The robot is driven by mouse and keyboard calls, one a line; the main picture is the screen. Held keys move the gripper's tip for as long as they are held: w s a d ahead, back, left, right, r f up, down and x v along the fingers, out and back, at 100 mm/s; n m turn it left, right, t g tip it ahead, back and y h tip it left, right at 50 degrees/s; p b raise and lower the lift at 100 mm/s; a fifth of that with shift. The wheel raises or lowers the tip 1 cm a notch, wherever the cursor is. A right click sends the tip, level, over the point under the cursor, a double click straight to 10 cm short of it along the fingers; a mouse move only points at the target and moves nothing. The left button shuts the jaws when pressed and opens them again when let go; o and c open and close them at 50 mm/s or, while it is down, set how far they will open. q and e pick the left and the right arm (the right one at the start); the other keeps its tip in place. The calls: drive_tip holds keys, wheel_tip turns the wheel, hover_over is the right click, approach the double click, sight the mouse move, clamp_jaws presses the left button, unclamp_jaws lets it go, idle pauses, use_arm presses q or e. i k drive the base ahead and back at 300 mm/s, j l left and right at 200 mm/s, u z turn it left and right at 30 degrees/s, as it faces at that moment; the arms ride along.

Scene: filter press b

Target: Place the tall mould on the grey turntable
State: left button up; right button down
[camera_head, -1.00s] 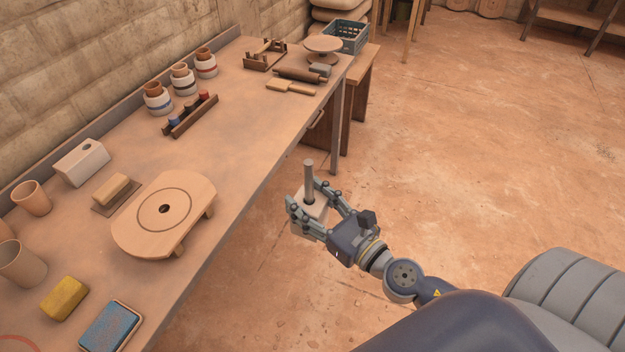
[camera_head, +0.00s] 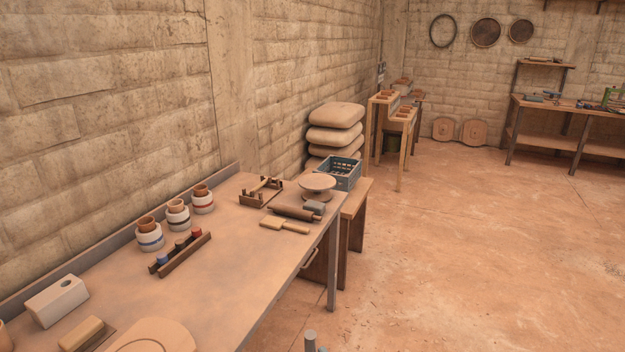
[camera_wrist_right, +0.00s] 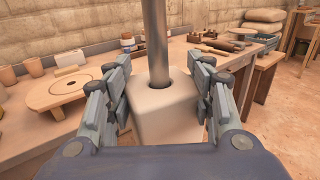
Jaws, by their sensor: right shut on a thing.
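My right gripper (camera_wrist_right: 163,97) is shut on a pale block (camera_wrist_right: 165,120), with a finger on each side of it in the right wrist view. A grey rod (camera_wrist_right: 157,45) stands upright in the round hole in the block's top. This may be the tall mould; I cannot be sure. In the head view only the rod's top (camera_head: 310,340) shows at the bottom edge. My left gripper is not in view.
The long workbench (camera_head: 235,265) holds several banded jars (camera_head: 178,214), a narrow rack (camera_head: 180,253), a white box with a hole (camera_head: 57,300), a rolling pin (camera_head: 297,213) and a round wooden board (camera_head: 152,337). A blue crate (camera_head: 340,173) stands behind. Bare floor lies right.

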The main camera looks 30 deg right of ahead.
sight(318, 181)
drive_tip(key=i+l+u, duration=0.25)
drive_tip(key=l, duration=0.65)
drive_tip(key=i+l+u, duration=0.25)
drive_tip(key=l, duration=0.75)
drive_tip(key=i+l+u, duration=0.3)
drive_tip(key=l, duration=0.7)
drive_tip(key=l+u, duration=0.25)
drive_tip(key=l, duration=0.75)
drive_tip(key=k, duration=0.05)
